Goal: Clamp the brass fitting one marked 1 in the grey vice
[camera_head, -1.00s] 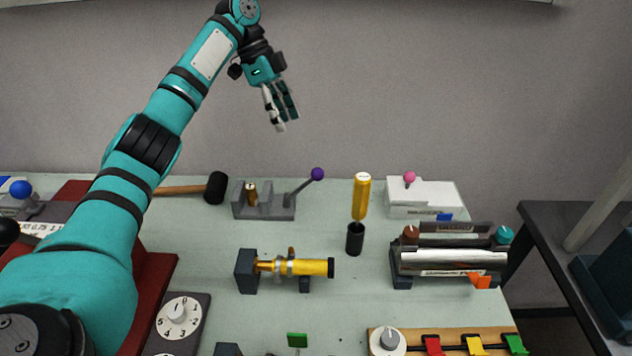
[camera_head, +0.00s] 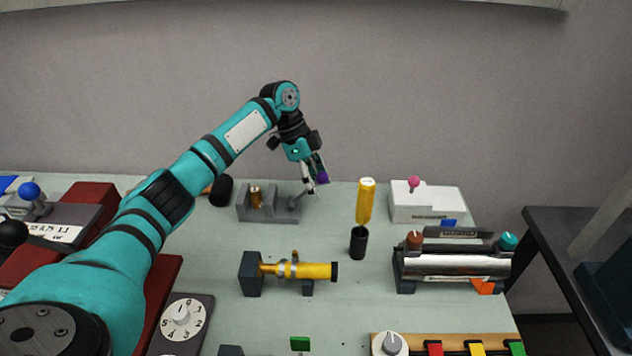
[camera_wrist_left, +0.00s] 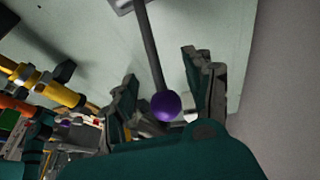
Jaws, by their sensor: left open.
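The grey vice (camera_head: 268,213) stands at the back of the table, left of the middle. A small brass fitting (camera_head: 256,197) stands upright between its jaws; I cannot read a mark on it. The vice's lever ends in a purple knob (camera_head: 322,177), on the right. My left gripper (camera_head: 316,187) is open at the knob and partly covers the lever. In the left wrist view the purple knob (camera_wrist_left: 166,106) lies between the spread fingers, with the grey lever (camera_wrist_left: 150,45) running up from it. My right gripper is not in view.
A yellow-handled tool (camera_head: 366,201) stands in a black holder (camera_head: 358,243) right of the vice. A yellow and brass tube (camera_head: 300,270) lies in front. A white box with a pink knob (camera_head: 428,203) stands at the back right. A black hammer head (camera_head: 221,190) is left of the vice.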

